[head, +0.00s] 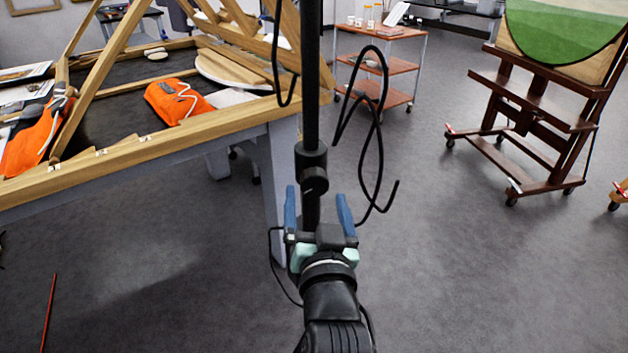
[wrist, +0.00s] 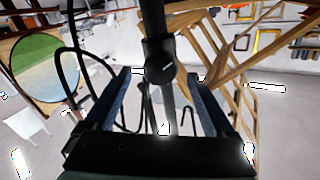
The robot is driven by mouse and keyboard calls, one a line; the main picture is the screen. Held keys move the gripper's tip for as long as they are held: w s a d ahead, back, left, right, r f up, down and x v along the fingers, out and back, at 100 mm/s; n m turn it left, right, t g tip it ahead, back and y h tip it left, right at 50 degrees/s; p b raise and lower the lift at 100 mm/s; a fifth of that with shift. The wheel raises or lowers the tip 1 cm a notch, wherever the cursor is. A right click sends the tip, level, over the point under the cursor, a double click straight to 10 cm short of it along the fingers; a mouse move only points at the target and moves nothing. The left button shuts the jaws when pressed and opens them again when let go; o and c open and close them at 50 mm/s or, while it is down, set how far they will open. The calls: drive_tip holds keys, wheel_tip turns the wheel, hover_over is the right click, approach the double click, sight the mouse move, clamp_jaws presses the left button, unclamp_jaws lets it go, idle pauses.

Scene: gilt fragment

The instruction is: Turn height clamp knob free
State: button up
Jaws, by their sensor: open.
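A black upright pole (head: 312,80) stands in front of me with a clamp collar (head: 311,156) around it. The round black height clamp knob (head: 314,180) sticks out of the collar towards me. In the wrist view the knob (wrist: 161,68) shows a pale line on its face. My gripper (head: 318,207) is open, its two blue fingers pointing up on either side of the pole. In the wrist view the knob appears between the fingertips (wrist: 159,76) or just beyond them, with gaps on both sides. I see no contact with the knob.
Black cables (head: 372,120) hang in loops beside the pole. A shelf trolley (head: 374,62) is behind, and a dark wooden easel (head: 535,125) is at right. The grey floor between is mostly clear.

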sight(315, 188)
drive_tip(key=shift+w+a, duration=0.2)
drive_tip(key=shift+w, duration=2.5)
drive_tip(key=c, duration=1.4)
drive_tip(key=shift+o, duration=0.2)
